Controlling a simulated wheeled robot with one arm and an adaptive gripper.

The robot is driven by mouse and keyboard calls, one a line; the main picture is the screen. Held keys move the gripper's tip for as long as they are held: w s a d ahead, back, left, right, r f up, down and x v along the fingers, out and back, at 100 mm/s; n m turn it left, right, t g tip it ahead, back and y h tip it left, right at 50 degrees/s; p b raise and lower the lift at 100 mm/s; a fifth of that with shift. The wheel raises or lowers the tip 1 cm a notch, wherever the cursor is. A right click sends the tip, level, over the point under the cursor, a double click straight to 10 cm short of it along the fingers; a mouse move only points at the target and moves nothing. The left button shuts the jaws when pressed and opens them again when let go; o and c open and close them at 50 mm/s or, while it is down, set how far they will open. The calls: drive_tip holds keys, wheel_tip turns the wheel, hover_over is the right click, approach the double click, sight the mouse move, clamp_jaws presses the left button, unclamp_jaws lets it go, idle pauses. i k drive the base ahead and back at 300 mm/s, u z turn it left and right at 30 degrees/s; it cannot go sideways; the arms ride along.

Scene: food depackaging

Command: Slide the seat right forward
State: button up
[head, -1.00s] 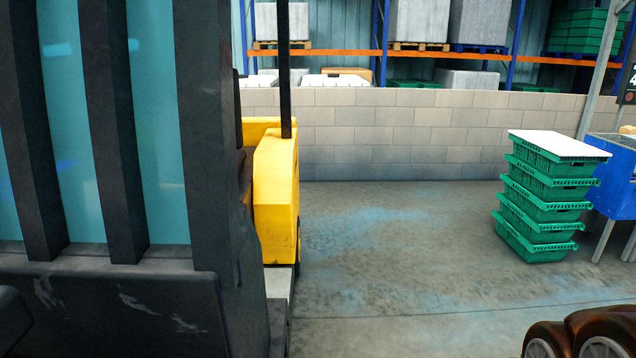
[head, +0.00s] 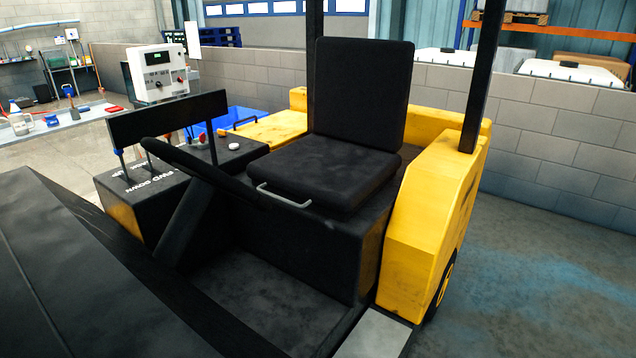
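The black forklift seat (head: 325,172) has a flat cushion and an upright backrest (head: 362,92). It sits on a black seat box (head: 300,245) inside the yellow forklift. A grey metal bar handle (head: 283,196) runs along the cushion's front edge. Left of the seat is the steering wheel (head: 200,170), seen nearly edge-on. No rail or gap under the cushion can be made out. My gripper is not in the head view.
A black console (head: 160,190) with levers and knobs stands left of the seat. A dark post (head: 485,75) rises at the right. The footwell floor (head: 265,300) is clear. Concrete floor (head: 560,270) is free at the right.

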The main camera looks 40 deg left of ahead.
sight(362, 86)
drive_tip(key=i, duration=1.75)
drive_tip(key=u, duration=4.4)
